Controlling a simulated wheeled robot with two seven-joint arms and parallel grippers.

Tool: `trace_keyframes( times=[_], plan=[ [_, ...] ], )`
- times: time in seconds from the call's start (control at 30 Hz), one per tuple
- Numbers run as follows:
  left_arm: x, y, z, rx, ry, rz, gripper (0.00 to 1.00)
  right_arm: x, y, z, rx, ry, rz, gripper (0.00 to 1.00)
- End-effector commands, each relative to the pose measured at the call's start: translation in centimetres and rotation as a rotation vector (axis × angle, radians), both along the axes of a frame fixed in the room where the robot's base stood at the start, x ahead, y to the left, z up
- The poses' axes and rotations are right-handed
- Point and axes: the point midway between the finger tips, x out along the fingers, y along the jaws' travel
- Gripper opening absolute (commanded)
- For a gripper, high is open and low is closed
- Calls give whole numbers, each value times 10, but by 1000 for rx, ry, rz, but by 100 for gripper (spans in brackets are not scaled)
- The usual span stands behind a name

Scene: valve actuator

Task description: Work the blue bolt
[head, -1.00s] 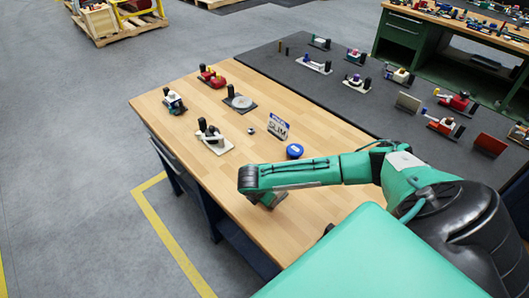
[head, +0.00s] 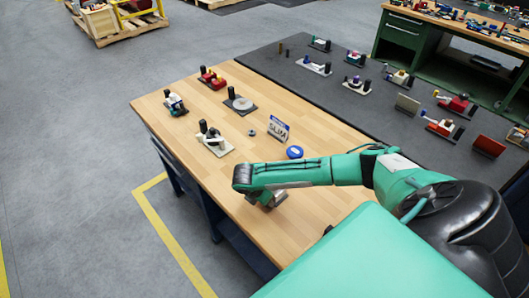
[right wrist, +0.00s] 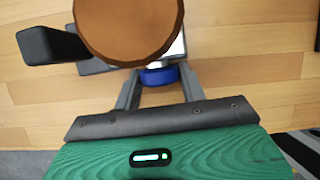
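A blue round part (right wrist: 158,76), which I take for the blue bolt, shows in the right wrist view between the two fingers of my right gripper (right wrist: 160,82). The fingers stand apart on either side of it; I cannot tell whether they touch it. A large brown disc (right wrist: 130,25) fills the top of that view and hides what lies behind it. In the head view my right gripper (head: 268,201) is low over the front part of the wooden table (head: 215,185), and its fingertips are largely hidden. My left gripper is not in view.
A black handle (right wrist: 50,45) sticks out left of the disc. On the table stand a blue disc (head: 294,152), a small sign (head: 279,130), a white plate device (head: 216,147) and several other devices.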

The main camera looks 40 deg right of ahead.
Motion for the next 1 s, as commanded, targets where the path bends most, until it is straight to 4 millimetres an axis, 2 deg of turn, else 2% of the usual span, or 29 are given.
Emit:
trace_keyframes(
  times=[0.03, 0.1, 0.4, 0.53, 0.67, 1.0],
  plan=[
    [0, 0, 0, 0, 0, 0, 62, 0, 0, 0, 0, 0, -1, 51],
    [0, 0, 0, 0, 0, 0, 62, 0, 0, 0, 0, -1, -1, 62],
    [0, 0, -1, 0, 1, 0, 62, 0, 1, 1, 0, -1, 0, 62],
    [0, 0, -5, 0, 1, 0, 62, 1, 5, 10, 1, -3, 0, 62],
    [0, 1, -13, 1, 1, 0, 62, 1, 14, 30, 3, -5, 2, 62],
    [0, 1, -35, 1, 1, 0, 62, 0, 43, 100, 2, -4, 2, 62]
  ],
)
